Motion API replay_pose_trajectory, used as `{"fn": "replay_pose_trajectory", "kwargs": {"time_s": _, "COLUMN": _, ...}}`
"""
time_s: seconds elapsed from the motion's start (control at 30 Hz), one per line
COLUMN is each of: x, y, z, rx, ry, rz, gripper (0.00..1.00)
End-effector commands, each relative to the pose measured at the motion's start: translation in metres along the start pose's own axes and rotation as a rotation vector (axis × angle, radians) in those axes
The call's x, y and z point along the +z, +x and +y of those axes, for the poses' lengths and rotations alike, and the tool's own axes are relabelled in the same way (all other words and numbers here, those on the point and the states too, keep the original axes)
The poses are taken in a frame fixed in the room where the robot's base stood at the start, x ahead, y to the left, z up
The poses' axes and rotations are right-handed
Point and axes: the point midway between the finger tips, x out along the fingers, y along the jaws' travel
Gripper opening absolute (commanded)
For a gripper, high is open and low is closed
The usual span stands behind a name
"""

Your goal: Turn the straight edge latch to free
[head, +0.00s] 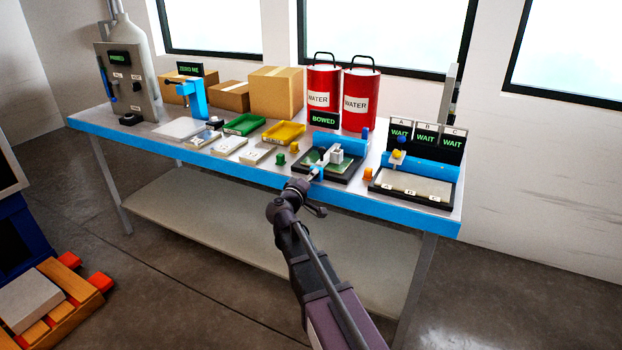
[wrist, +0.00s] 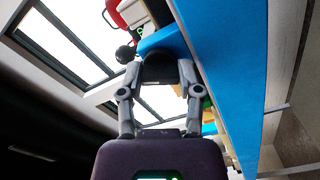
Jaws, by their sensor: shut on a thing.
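The fixture with the green "BOWED" sign (head: 324,120) stands near the front right of the bench. It has a dark tray (head: 345,176) with a green inside and a pale upright block (head: 337,154). My gripper (head: 314,175) reaches its front left edge from the front. In the wrist view my gripper (wrist: 158,72) has its fingers closed around a dark part below a blue piece (wrist: 166,42). This appears to be the straight edge latch; its turn position cannot be made out. A dark round knob (wrist: 125,54) shows beside the fingers.
A station with three "WAIT" signs (head: 425,137) stands close on the right. Two red water cans (head: 323,90) are behind. The blue bench edge (head: 240,172) runs below my arm.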

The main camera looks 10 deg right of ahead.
Motion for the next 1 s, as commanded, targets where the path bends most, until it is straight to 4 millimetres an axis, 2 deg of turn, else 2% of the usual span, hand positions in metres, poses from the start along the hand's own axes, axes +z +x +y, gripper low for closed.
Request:
{"fn": "replay_pose_trajectory", "kwargs": {"time_s": 0.53, "x": -0.0003, "y": 0.0014, "z": 0.0004, "rx": 0.002, "ry": -0.392, "rz": -0.002, "gripper": 0.0}}
{"fn": "replay_pose_trajectory", "kwargs": {"time_s": 1.0, "x": -0.0004, "y": 0.0015, "z": 0.0005, "rx": 0.002, "ry": -0.478, "rz": -0.001, "gripper": 0.0}}
